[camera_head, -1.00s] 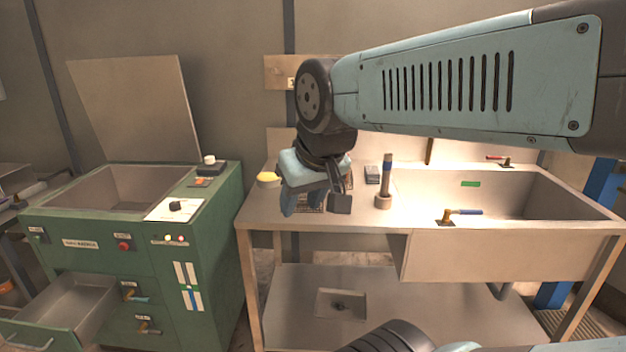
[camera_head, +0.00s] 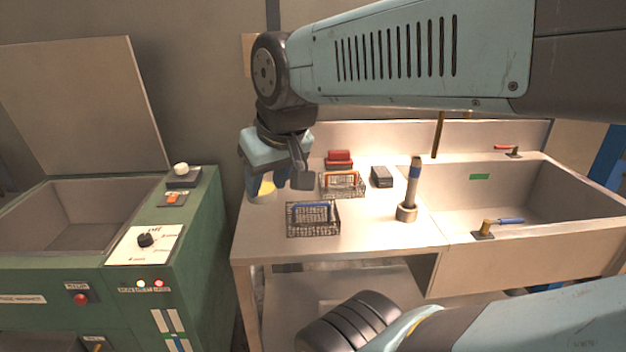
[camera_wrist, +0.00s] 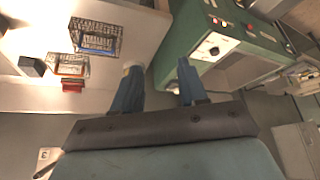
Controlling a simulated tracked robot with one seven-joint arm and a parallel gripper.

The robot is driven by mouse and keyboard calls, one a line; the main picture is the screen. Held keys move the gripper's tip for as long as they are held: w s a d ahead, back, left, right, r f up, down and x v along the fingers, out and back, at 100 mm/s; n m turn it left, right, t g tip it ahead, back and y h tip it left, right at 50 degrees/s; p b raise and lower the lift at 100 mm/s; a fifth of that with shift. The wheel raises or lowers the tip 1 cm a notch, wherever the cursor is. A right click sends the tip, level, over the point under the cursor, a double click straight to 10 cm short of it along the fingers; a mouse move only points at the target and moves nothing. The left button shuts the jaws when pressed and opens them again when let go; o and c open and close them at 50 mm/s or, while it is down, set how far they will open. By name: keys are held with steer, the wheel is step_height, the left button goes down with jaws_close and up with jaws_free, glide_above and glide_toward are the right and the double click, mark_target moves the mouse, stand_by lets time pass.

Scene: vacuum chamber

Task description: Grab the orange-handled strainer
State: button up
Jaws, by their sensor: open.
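The orange-handled strainer (camera_head: 341,185) is a dark wire basket on the table, behind and right of a blue-handled strainer (camera_head: 312,219). In the wrist view the orange-handled strainer (camera_wrist: 69,66) lies left of my fingers, beside the blue-handled one (camera_wrist: 97,38). My gripper (camera_head: 268,187) is above the table's left end, left of both strainers. In the wrist view my gripper (camera_wrist: 157,84) has its two blue fingers spread apart with nothing between them.
A green machine (camera_head: 190,240) with a raised lid stands left, across a narrow gap.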

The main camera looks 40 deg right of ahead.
mark_target(337, 189)
steer(key=shift+w, duration=0.35)
steer(key=shift+w, duration=0.1)
steer(key=w+d+f+n+g+h, duration=0.35)
steer(key=w+d+f, duration=0.25)
steer(key=w+d, duration=0.4)
steer(key=w+d+f+n+g+h, duration=0.4)
steer(key=w+d, duration=0.4)
steer(key=w, duration=0.4)
steer(key=w+d+f+n+g+h, duration=0.3)
steer(key=w+d+f+g+h, duration=0.15)
steer(key=w+d+f, duration=0.4)
steer(key=x, duration=0.4)
steer(key=w+d+r+x, duration=0.1)
steer(key=x, duration=0.3)
steer(key=w+x, duration=0.1)
steer(key=x, duration=0.3)
steer(key=shift+s+d+r, duration=0.15)
steer(key=shift+d, duration=0.4)
steer(key=shift+c, duration=0.3)
